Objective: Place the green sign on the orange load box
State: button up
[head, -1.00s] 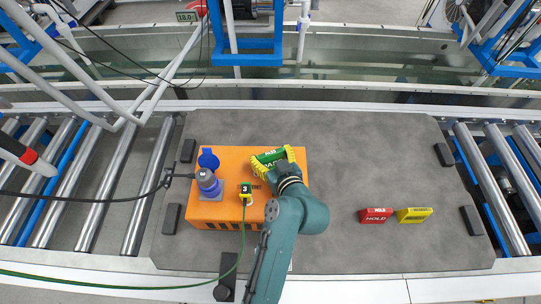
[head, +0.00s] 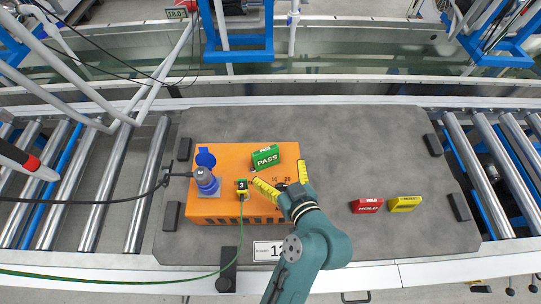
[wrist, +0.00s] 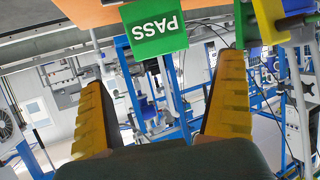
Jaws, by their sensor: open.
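The green sign (head: 266,157), marked PASS, stands on the orange load box (head: 230,160), near the back edge of its top and right of centre. My gripper (head: 282,182) is open and empty, with its yellow fingers over the front right part of the box. The fingers are apart from the sign, which is behind them. In the wrist view, the green sign (wrist: 155,28) appears upside down beyond and between the spread fingers (wrist: 165,100), with nothing held. The sign's base is not clear in the wrist view.
A red HOLD sign (head: 367,205) and a yellow sign (head: 405,204) stand on the grey mat (head: 350,150), otherwise clear at right.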

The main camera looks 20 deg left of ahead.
jog(key=w+d+r+m+t+h, duration=0.1)
jog(key=d+r+m+t+h, duration=0.3)
jog(key=r, duration=0.6)
jog(key=w+d+r+t, duration=0.2)
jog(key=d+r, duration=0.3)
jog(key=r, duration=0.4)
jog(key=s+d+r+m+t+h, duration=0.3)
jog(key=s+d+r+t, duration=0.1)
jog(key=r, duration=0.6)
jog(key=s+d+r+m+t+h, duration=0.3)
jog(key=s+d+r+h, duration=0.1)
jog(key=r, duration=0.5)
notch_tip(320, 180, up, 42)
jog(key=p, duration=4.2)
jog(key=shift+a+f+y, duration=0.15)
jog(key=shift+f+y, duration=0.05)
jog(key=shift+y, duration=0.1)
jog(key=shift+s, duration=0.1)
